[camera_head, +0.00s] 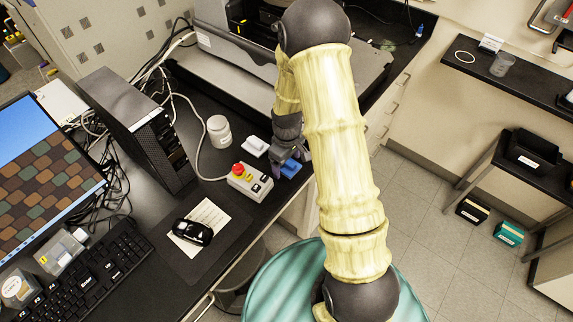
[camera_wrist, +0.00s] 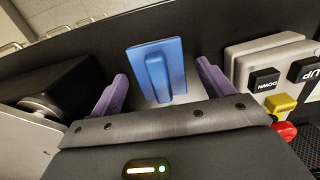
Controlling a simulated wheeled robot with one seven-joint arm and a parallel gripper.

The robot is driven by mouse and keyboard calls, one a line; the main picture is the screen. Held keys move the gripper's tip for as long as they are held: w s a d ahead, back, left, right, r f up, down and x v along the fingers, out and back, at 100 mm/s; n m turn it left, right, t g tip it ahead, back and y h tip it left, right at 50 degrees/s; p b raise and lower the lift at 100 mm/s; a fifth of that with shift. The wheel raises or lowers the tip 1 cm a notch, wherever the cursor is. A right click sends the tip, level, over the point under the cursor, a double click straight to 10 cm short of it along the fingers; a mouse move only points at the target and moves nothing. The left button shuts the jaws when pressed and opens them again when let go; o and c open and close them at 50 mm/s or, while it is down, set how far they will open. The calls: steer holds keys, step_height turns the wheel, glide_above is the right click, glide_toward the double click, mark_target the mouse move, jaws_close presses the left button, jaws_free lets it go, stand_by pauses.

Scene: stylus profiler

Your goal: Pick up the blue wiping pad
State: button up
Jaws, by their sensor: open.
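The blue wiping pad (camera_head: 290,168) lies on the dark bench top near its front edge, just right of the control box. In the wrist view the blue pad (camera_wrist: 157,68) shows as a flat blue plate with a raised grip bar. My gripper (camera_head: 291,152) is over the pad, reaching down from above. In the wrist view its two purple fingers (camera_wrist: 163,85) are apart, one on each side of the pad's grip, with nothing clamped between them. Whether the fingers touch the pad or the bench cannot be told.
A control box (camera_head: 250,182) with a red knob stands close left of the pad. A white pad (camera_head: 255,146) and a white jar (camera_head: 219,131) are behind it. The profiler's base (camera_head: 230,77) stands behind.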

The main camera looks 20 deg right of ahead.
steer(key=c, duration=1.1)
steer(key=shift+r, duration=0.1)
steer(key=shift+c, duration=0.2)
step_height(320, 180, up, 10)
steer(key=shift+f+b, duration=0.1)
steer(key=shift+b, duration=0.9)
steer(key=shift+w, duration=0.1)
